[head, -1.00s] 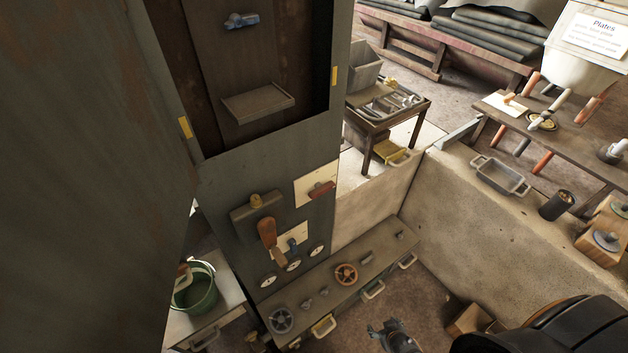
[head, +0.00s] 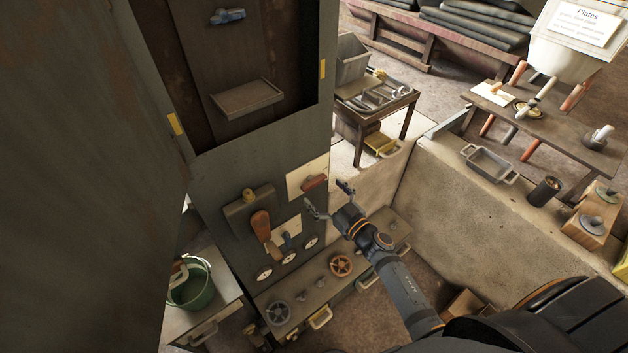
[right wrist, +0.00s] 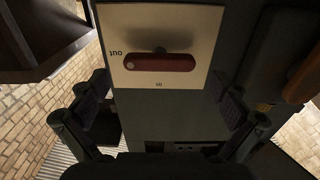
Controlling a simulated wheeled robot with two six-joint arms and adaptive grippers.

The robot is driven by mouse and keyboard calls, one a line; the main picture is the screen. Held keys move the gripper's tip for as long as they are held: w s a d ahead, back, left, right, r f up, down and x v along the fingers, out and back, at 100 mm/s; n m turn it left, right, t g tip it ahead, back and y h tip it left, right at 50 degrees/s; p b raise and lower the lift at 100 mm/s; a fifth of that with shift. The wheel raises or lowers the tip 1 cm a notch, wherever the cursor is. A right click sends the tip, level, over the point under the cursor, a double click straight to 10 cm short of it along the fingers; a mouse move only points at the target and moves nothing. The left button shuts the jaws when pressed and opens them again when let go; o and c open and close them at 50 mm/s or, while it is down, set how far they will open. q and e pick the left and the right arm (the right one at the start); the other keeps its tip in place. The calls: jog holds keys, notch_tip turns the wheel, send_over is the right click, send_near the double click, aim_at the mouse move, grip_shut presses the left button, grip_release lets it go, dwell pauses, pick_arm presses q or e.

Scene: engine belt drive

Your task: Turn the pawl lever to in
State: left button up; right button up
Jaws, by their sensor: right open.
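The pawl lever (head: 314,183) is a dark red bar on a cream plate (head: 298,180) on the front of the dark cabinet. In the right wrist view the lever (right wrist: 160,62) lies across the plate, its pale-dotted end by the upside-down "OUT" mark. A small "IN" mark shows below the lever. My right gripper (head: 328,195) is open and empty in front of the plate. In the right wrist view its fingers (right wrist: 165,98) are spread on either side, apart from the lever. My left gripper is not in view.
Left of the plate are a brown-handled lever (head: 261,225) and a blue lever (head: 288,241), with several round dials below. A concrete wall (head: 460,190) runs at the right.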

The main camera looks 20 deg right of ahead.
aim_at(316, 185)
jog(key=x, duration=0.4)
jog(key=shift+w+f, duration=0.1)
jog(key=shift+w, duration=0.2)
jog(key=c, duration=1)
